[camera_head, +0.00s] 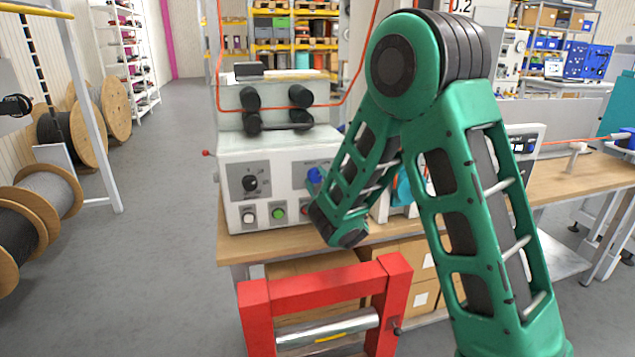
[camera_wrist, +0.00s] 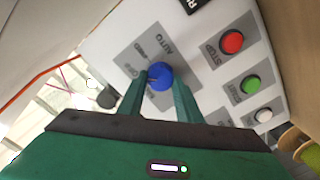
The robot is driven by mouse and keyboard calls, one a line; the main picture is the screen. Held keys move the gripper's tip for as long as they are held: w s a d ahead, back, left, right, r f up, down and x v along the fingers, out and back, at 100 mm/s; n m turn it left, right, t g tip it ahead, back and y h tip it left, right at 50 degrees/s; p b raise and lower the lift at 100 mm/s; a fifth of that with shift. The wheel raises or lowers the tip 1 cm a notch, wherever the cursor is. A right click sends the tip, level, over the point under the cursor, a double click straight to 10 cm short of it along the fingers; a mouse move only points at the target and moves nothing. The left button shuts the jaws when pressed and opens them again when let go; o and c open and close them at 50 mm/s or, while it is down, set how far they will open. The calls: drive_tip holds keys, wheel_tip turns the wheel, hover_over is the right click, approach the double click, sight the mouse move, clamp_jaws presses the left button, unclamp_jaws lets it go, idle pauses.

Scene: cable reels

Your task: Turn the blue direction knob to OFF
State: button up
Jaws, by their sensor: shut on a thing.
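The blue direction knob (camera_wrist: 160,74) sits on a grey label plate on the white control panel in the wrist view. My gripper (camera_wrist: 161,80) is shut on it, with one green finger on each side. The printing around the knob is slanted and blurred; one word looks like AUTO, and I cannot tell where the knob points. In the head view the blue knob (camera_head: 314,174) shows at the left edge of my green arm, on the front of the grey-white machine (camera_head: 290,150). My gripper is hidden behind the arm there.
Red (camera_wrist: 231,42), green (camera_wrist: 251,84) and white (camera_wrist: 263,115) buttons lie to the right of the knob in the wrist view. A black dial (camera_head: 250,183) is on the same panel. A red stand (camera_head: 255,300) with a metal roller stands in front of the bench (camera_head: 240,245).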

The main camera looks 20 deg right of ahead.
drive_tip(key=shift+d+f, duration=0.1)
drive_tip(key=shift+d, duration=0.05)
drive_tip(key=o, duration=1)
drive_tip(key=shift+o, duration=0.2)
drive_tip(key=shift+s, duration=0.1)
